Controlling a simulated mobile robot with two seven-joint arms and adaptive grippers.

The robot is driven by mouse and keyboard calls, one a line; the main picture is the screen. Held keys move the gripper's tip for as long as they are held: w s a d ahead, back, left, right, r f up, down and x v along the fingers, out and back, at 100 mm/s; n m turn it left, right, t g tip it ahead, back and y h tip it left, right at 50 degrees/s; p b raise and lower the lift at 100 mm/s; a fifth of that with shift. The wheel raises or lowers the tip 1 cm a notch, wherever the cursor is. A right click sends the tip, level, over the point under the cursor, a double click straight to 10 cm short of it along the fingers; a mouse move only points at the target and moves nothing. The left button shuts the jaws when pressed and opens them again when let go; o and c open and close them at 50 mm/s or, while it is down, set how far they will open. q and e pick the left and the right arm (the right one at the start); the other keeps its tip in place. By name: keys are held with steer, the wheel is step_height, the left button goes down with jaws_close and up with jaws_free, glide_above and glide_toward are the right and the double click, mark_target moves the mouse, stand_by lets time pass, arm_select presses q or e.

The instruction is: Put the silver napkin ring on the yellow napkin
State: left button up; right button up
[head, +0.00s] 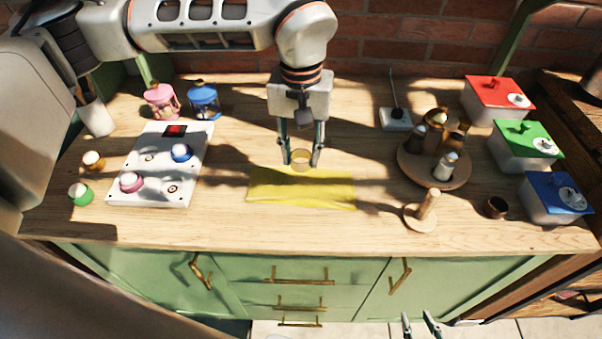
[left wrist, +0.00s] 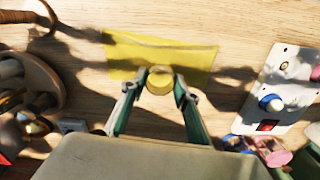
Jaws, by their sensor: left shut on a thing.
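The yellow napkin (head: 301,190) lies flat on the wooden counter at the middle. It also shows in the left wrist view (left wrist: 195,58). My left gripper (head: 302,162) points down at the napkin's back edge, with its fingers shut on a pale, shiny napkin ring (head: 301,158). The ring sits between the fingertips and picks up a yellowish tint; in the left wrist view the ring (left wrist: 160,80) overlaps the napkin's edge. I cannot tell whether it touches the napkin. My right gripper (head: 421,322) is open and empty below the counter's front edge.
A wooden post stand (head: 420,215) and a dark ring (head: 497,207) stand to the right of the napkin. Behind them is a round tray (head: 408,169) with shakers and bottles. A white panel (head: 150,190) lies left. Lidded boxes line the right end.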

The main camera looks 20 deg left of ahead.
mark_target(301, 187)
arm_select(q)
steer(key=shift+f, duration=3.3)
steer(key=shift+f, duration=0.45)
steer(key=shift+f+b, duration=0.1)
steer(key=shift+b, duration=0.2)
steer(key=o, duration=0.9)
step_height(301, 187, up, 13)
steer(key=shift+p, duration=0.35)
